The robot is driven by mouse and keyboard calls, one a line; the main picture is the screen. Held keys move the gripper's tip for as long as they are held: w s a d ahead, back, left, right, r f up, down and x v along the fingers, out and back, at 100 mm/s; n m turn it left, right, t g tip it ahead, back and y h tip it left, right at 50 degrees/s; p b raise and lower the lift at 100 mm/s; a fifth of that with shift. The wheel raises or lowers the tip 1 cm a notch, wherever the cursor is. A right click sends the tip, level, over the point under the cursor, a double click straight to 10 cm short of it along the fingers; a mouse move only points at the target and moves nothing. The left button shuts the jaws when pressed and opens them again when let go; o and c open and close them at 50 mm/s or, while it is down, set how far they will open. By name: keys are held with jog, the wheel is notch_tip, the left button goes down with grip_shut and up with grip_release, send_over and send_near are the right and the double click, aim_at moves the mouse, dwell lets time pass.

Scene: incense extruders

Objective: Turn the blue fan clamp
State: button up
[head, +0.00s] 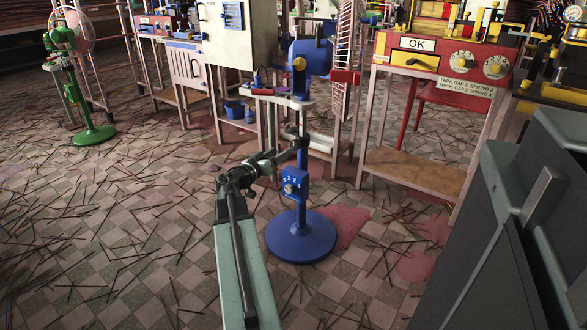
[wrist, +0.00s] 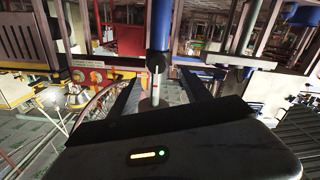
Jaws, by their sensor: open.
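The blue fan stands on a round blue base (head: 300,238) in the head view, its pole upright. My gripper (head: 291,140) is at the upper pole, above that part. In the wrist view, which looks upside down, my gripper (wrist: 161,92) is open, with a dark finger on each side of the grey pole section (wrist: 155,84). A blue tube (wrist: 158,30) adjoins this section. Contact between fingers and pole cannot be made out.
A green fan (head: 93,134) stands at the left. A machine with an OK sign (head: 418,44) stands on a table at the right, and a pale cabinet (head: 240,35) behind the blue fan. Thin sticks litter the tiled floor (head: 130,240), which is otherwise open at front left.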

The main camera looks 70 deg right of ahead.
aim_at(293, 145)
jog(key=x, duration=0.8)
jog(key=shift+s+d, duration=0.15)
jog(key=shift+s, duration=0.05)
grip_shut()
